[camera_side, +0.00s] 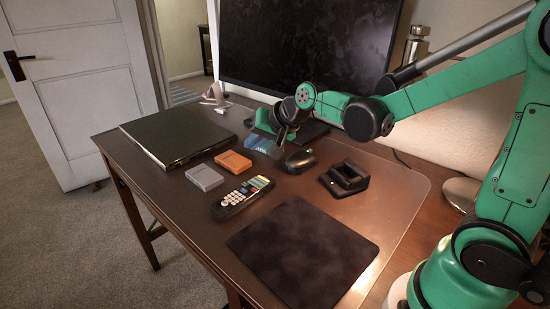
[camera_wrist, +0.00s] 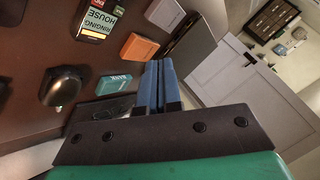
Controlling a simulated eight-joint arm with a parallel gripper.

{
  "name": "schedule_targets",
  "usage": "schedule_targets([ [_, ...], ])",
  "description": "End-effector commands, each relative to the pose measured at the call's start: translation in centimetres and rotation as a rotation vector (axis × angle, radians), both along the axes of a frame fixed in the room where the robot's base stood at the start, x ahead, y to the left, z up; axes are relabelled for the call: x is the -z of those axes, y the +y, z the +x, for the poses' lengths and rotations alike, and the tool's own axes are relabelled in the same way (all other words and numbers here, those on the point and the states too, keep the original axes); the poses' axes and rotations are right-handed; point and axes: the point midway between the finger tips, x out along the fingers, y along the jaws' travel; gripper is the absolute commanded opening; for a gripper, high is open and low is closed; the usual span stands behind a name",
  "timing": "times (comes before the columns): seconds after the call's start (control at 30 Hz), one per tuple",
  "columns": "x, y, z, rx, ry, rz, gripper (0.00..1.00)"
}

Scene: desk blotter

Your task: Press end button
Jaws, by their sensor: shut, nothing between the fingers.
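A black phone handset (camera_side: 242,196) lies on the desk with its keypad and lit screen facing up. In the wrist view its screen end (camera_wrist: 97,20) is at the top edge; the screen reads "RINGING HOUSE". A red patch (camera_wrist: 103,3) and a green patch (camera_wrist: 118,11) show beside the screen; the red one is cut by the frame, and I cannot read its label. The keypad is outside the wrist view. My gripper (camera_wrist: 158,64) is shut and empty, its blue fingers together. It hangs over the back of the desk, beyond the mouse and well apart from the handset.
A dark mouse (camera_side: 299,161) and an empty black cradle (camera_side: 344,179) are right of the handset. Grey (camera_side: 204,177) and orange (camera_side: 232,162) boxes and a flat black case (camera_side: 177,135) lie left. A monitor (camera_side: 310,45) stands behind. A dark mat (camera_side: 302,252) covers the front.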

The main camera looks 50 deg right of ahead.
Motion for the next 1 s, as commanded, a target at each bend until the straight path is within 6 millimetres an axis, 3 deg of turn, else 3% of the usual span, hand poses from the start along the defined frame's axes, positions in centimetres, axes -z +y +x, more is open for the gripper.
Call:
schedule_targets([
  [0.47, 0.9, 0.0, 0.1, -0.001, 0.0, -0.001, 0.0],
  [1.0, 7.7, 0.0, 0.1, -0.001, 0.0, -0.001, 0.0],
])
